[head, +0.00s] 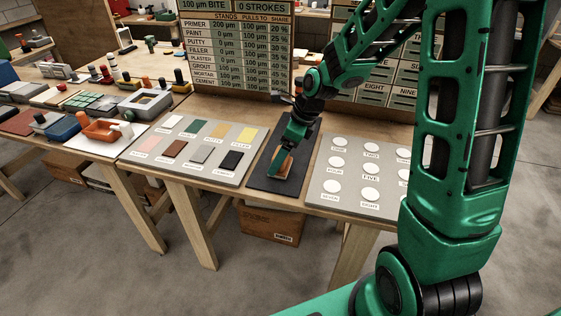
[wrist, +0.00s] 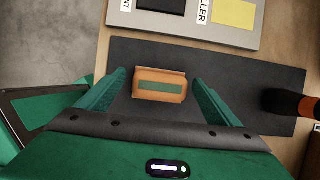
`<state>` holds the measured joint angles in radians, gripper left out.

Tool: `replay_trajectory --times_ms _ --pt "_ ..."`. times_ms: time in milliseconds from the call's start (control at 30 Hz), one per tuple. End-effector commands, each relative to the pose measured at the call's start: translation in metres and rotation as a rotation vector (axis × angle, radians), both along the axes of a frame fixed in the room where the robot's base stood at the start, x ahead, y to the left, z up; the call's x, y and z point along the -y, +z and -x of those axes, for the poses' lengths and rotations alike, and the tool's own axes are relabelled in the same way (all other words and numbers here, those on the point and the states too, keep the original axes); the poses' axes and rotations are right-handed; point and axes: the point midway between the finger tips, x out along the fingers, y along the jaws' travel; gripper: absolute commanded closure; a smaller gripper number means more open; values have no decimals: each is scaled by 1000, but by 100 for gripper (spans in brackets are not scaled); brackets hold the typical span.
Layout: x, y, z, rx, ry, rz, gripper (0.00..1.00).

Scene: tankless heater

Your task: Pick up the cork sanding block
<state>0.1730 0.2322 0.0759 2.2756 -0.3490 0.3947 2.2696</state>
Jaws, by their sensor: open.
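The cork sanding block (wrist: 173,97) is a tan-orange block with a green strip on its top. It lies on a dark mat (wrist: 240,75) in the wrist view. My gripper (wrist: 158,80) is open, with one green finger on each side of the block and gaps between. In the head view the block (head: 287,160) shows at the end of my gripper (head: 280,163), partly hidden by it. I cannot tell how far the fingertips are above the mat.
Left of the mat is a grey board (head: 190,148) with coloured swatches. Right of it is a board (head: 350,199) with white discs. A dark tool with an orange part (wrist: 300,104) lies at the mat's end.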

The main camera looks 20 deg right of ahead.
Motion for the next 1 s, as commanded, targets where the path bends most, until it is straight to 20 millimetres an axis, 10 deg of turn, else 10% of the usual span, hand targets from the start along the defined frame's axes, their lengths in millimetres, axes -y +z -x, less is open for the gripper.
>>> replay_trajectory --times_ms 267,667,1000 --pt "0 0 0 0 0 0 68" --pt "0 8 -1 2 0 0 68" --pt "-24 57 9 4 6 0 68"
